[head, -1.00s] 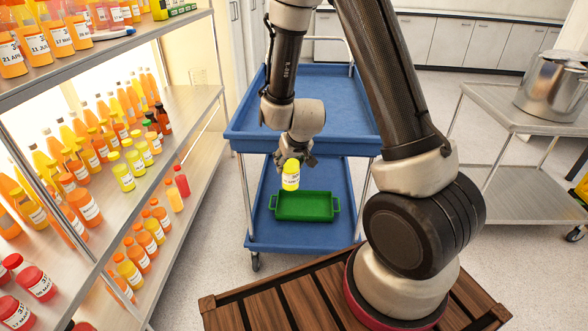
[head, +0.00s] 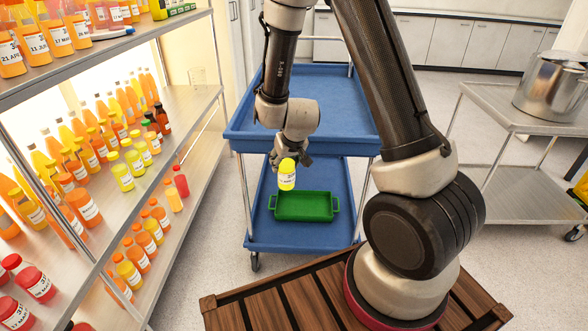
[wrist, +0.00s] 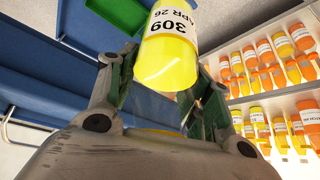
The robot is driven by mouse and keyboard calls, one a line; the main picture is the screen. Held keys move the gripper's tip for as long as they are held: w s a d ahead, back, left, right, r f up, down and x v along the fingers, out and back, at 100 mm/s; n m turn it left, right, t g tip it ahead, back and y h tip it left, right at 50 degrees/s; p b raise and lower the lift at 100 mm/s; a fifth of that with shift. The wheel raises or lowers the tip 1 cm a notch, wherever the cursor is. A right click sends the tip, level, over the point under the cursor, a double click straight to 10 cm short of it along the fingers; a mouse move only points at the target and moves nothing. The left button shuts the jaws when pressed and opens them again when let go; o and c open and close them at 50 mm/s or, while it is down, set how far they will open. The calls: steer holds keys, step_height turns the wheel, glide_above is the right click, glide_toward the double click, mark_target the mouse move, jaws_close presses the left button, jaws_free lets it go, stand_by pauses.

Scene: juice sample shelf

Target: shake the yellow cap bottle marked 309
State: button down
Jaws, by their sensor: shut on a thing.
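The yellow bottle (head: 287,180) has a yellow cap and a white label. In the wrist view the bottle (wrist: 168,57) shows its label upside down, reading 309 and APR 26. My gripper (head: 284,161) is shut on the bottle at its cap end and holds it in the air, slightly tilted. In the head view it hangs in front of the blue cart, above the green tray. In the wrist view my gripper's fingers (wrist: 160,100) stand on both sides of the bottle, and the cap is mostly hidden.
A green tray (head: 305,217) sits on the lower shelf of the blue cart (head: 262,234). A shelf rack (head: 185,104) with several rows of juice bottles stands at the left. A grey metal cart (head: 480,103) with a steel pot (head: 552,88) stands at the right.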

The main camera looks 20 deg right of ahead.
steer(key=shift+s+d, duration=0.3)
steer(key=shift+d, duration=0.3)
steer(key=shift+s+d, duration=0.3)
steer(key=shift+d, duration=0.3)
steer(key=shift+w+a, duration=0.1)
steer(key=shift+a, duration=0.1)
steer(key=shift+w+a, duration=1.6)
steer(key=shift+a, duration=1.45)
steer(key=shift+s+d, duration=0.55)
steer(key=shift+d, duration=0.55)
steer(key=shift+s+d, duration=0.6)
steer(key=shift+d, duration=0.45)
steer(key=shift+s+d, duration=0.55)
steer(key=shift+d, duration=0.55)
steer(key=shift+w+a, duration=0.1)
steer(key=shift+a, duration=0.1)
